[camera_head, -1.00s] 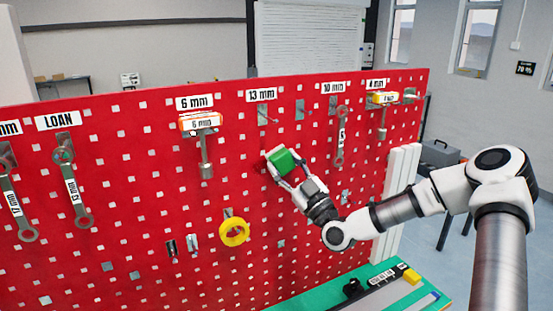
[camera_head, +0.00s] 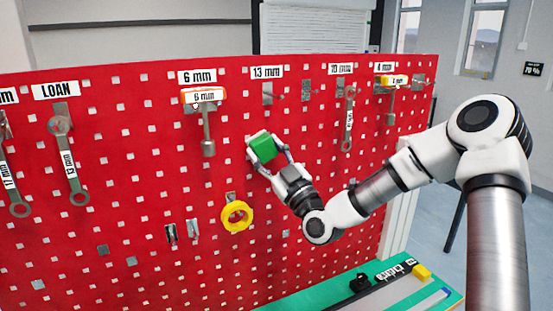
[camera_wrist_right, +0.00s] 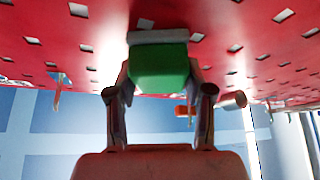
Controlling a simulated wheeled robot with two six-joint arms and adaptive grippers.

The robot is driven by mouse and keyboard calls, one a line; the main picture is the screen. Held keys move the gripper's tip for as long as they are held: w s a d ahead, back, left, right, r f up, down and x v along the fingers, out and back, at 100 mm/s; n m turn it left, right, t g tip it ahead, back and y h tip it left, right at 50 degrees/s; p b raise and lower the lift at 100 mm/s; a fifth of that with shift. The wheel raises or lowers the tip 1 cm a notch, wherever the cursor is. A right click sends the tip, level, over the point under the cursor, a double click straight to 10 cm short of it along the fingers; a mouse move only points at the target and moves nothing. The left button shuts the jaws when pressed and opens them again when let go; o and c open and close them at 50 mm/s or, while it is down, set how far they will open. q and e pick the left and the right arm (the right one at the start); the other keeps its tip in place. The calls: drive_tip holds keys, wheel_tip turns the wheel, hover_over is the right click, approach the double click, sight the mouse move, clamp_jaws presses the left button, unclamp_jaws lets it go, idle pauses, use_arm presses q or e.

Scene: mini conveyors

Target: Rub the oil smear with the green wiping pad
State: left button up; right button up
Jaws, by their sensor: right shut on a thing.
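The green wiping pad (camera_head: 262,146) is held up at the red pegboard, below and right of the orange-labelled 6 mm tool. My right gripper (camera_head: 267,156) is shut on the pad, its fingers on either side. In the right wrist view the green pad (camera_wrist_right: 160,70) sits between the two fingers, with a pale grey layer (camera_wrist_right: 158,36) on its board-facing side. That face is at or very near the board; I cannot tell whether it touches. I cannot make out the oil smear; the pad and gripper cover part of the board. My left gripper is out of view.
The red pegboard (camera_head: 110,230) carries several hanging wrenches, a yellow ring (camera_head: 237,215) left and below my gripper, and small metal clips (camera_head: 171,234). A green-topped bench (camera_head: 335,287) with a yellow block (camera_head: 421,273) is at lower right.

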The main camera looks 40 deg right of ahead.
drive_tip(key=shift+w+a+f, duration=0.15)
drive_tip(key=shift+a, duration=0.45)
drive_tip(key=shift+w+a+r, duration=0.1)
drive_tip(key=shift+a+r, duration=0.1)
drive_tip(key=shift+a, duration=0.15)
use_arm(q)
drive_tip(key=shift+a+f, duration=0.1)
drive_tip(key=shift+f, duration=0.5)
use_arm(e)
drive_tip(key=shift+d, duration=0.1)
drive_tip(key=shift+d, duration=0.1)
drive_tip(key=shift+s+f, duration=0.1)
drive_tip(key=shift+s, duration=0.15)
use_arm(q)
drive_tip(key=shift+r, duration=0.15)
use_arm(e)
drive_tip(key=s, duration=0.2)
drive_tip(key=s+a, duration=0.1)
drive_tip(key=s, duration=0.2)
drive_tip(key=shift+s+a, duration=0.2)
drive_tip(key=shift+s+a, duration=0.1)
